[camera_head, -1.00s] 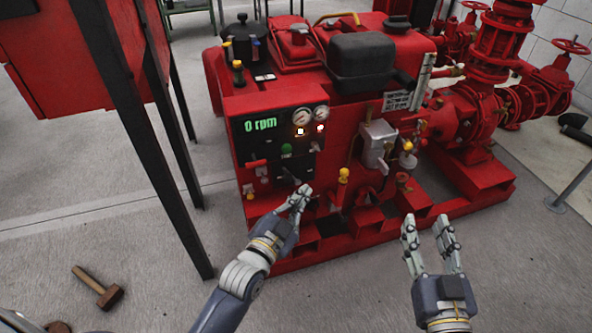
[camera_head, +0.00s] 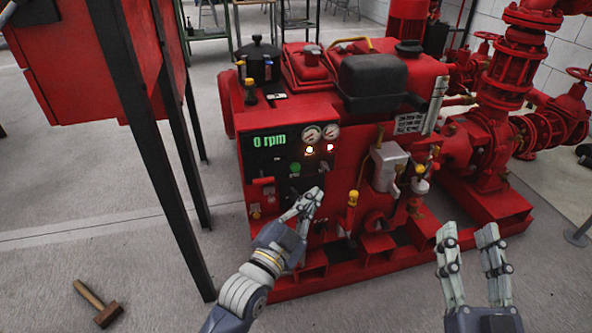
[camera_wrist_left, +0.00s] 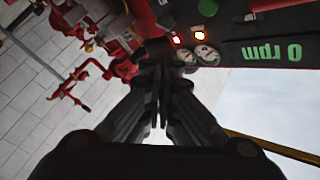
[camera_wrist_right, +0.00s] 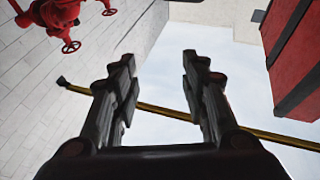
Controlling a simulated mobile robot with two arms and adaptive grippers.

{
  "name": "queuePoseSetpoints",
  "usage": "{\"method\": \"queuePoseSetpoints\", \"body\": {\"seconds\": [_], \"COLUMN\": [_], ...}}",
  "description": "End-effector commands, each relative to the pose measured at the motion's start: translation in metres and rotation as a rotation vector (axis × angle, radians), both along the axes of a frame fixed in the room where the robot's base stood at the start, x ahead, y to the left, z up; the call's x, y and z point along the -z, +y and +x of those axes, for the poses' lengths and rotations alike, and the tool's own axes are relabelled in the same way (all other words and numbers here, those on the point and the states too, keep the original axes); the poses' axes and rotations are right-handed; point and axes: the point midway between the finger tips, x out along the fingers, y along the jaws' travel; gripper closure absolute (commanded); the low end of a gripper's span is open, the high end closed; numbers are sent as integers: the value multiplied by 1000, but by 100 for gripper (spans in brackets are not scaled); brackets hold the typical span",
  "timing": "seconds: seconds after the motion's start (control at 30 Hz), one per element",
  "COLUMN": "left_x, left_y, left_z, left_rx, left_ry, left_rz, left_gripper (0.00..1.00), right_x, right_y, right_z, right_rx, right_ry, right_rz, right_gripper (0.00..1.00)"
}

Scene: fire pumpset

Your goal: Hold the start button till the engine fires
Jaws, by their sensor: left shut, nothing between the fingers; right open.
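The control panel (camera_head: 283,175) on the red engine set has a green display (camera_head: 270,141) reading "0 rpm". A round green button (camera_head: 295,168) sits below it, and also shows at the top of the left wrist view (camera_wrist_left: 207,7). I cannot read any label marking the start button. My left gripper (camera_head: 313,194) is shut and empty, with its fingertips in front of the panel, below and right of the green button in the head view. Contact cannot be made out. My right gripper (camera_head: 468,234) is open and empty, right of the left one, away from the panel.
Two gauges (camera_head: 321,133) and two lit lamps (camera_head: 319,149) are on the panel. A red cabinet (camera_head: 85,60) on dark legs (camera_head: 150,150) stands left. A hammer (camera_head: 98,303) lies on the floor. Red pump piping (camera_head: 495,120) stands right.

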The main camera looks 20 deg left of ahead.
Motion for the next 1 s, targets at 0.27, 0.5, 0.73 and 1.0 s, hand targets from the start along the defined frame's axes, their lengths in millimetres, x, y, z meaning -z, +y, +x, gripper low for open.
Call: {"method": "queuePoseSetpoints", "body": {"seconds": [0.27, 0.5, 0.73, 1.0], "left_x": [1, 2, 0, 0], "left_y": [13, 23, 34, 42], "left_z": [19, 33, 50, 62], "left_rx": [0, 0, 0, 0], "left_ry": [-2, -2, -2, 0], "left_rz": [2, 2, 4, 0], "left_gripper": [100, 100, 100, 100], "right_x": [-35, -63, -77, -78], "right_y": [0, -3, -5, -5], "right_z": [-19, -43, -58, -59], "right_rx": [-12, -22, -27, -27], "right_ry": [-209, -390, -486, -495], "right_rz": [59, 112, 141, 143], "right_gripper": [58, 58, 58, 58]}}
